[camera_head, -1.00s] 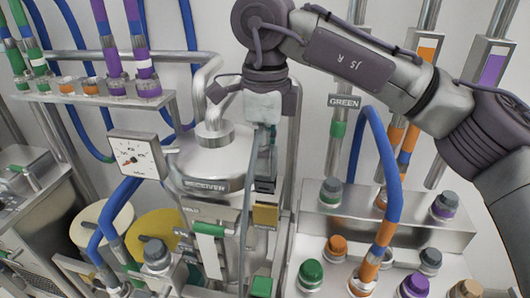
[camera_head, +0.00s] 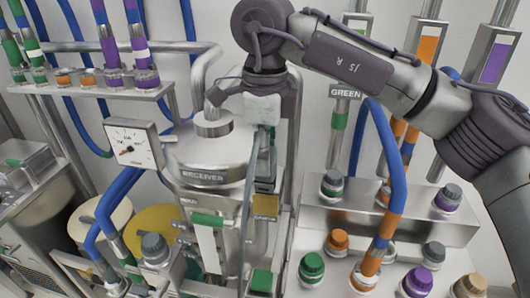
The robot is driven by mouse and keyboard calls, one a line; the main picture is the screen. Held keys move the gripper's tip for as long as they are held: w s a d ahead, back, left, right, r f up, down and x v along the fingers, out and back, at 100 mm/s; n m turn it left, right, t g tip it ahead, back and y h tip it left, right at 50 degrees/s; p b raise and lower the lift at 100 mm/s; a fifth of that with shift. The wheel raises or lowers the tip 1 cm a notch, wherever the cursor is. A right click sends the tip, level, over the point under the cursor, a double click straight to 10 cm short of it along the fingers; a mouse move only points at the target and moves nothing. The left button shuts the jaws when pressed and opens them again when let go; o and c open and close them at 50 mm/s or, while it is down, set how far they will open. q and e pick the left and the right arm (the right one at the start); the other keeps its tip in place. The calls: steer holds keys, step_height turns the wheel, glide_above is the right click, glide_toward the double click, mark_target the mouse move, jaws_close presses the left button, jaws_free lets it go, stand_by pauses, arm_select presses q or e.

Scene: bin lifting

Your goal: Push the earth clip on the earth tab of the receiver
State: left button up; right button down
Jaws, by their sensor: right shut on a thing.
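The receiver (camera_head: 190,155) is a shiny metal vessel with a name plate, left of centre. My right gripper (camera_head: 265,180) points down just right of the receiver. It is shut on a small dark piece, which I take to be the earth clip (camera_head: 265,186); the fingers hide most of it. A thin grey cable hangs beside it. A yellow tag (camera_head: 266,206) is directly below the clip; the earth tab itself is not clear, and I cannot tell whether the clip touches it. My left gripper is not in view.
A dial gauge (camera_head: 133,144) stands left of the receiver. A blue hose (camera_head: 394,165) rises from the stepped metal panel (camera_head: 330,222) with coloured caps at the right. A vertical metal post stands close to the right of my gripper.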

steer(key=shift+f+b, duration=0.9)
steer(key=shift+f, duration=0.15)
steer(key=shift+s+f+b, duration=0.1)
steer(key=shift+f+b, duration=0.8)
steer(key=shift+f, duration=0.2)
stand_by(0.8)
steer(key=c, duration=0.7)
jaws_free()
steer(key=shift+r, duration=0.1)
step_height(320, 180, up, 12)
steer(key=shift+f, duration=0.1)
